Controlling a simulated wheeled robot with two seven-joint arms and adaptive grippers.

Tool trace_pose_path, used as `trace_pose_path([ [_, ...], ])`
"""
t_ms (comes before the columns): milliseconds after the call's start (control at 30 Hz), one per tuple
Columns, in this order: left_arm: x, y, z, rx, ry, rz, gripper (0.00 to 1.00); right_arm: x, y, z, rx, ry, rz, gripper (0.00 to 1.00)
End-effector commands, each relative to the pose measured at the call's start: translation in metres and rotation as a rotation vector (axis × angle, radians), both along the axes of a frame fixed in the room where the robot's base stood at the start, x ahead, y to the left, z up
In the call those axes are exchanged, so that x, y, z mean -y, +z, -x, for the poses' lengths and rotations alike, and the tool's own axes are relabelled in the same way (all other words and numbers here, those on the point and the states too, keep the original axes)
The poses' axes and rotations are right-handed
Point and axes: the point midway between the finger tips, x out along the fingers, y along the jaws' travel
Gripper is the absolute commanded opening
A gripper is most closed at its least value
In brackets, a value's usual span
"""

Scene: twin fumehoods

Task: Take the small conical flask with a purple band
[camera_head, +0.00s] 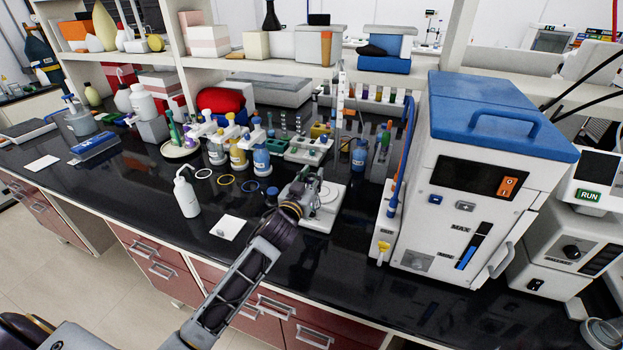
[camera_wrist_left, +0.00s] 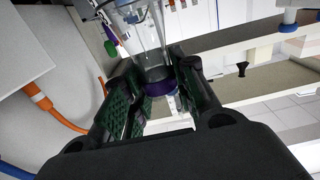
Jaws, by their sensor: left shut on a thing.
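My left gripper (camera_head: 308,187) is above the bench at the middle of the head view, in front of a white flat-topped device. In the left wrist view the gripper (camera_wrist_left: 153,98) has its two green-padded fingers on either side of a clear glass flask (camera_wrist_left: 150,52) with a purple band (camera_wrist_left: 160,88). It is shut on the flask around the banded part. The flask is hard to make out in the head view, where the gripper and clutter cover it.
The white device (camera_head: 326,214) is just under the gripper. A big blue-topped machine (camera_head: 490,170) stands to the right. A white wash bottle (camera_head: 187,196), colored rings and banded bottles (camera_head: 238,158) are to the left. The front bench edge is mostly clear.

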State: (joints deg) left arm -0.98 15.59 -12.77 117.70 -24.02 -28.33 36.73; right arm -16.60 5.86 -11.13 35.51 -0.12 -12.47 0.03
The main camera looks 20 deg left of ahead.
Motion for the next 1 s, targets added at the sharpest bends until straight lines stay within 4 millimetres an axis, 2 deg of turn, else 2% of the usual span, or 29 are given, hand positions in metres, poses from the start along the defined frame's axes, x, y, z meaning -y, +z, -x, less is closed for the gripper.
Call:
trace_pose_path([
  [1000, 0.0, 0.033, 0.0, 0.001, 0.0, 0.0, 0.01, 0.0, 0.029, 0.006, -0.006, 0.0, 0.0, 0.4],
])
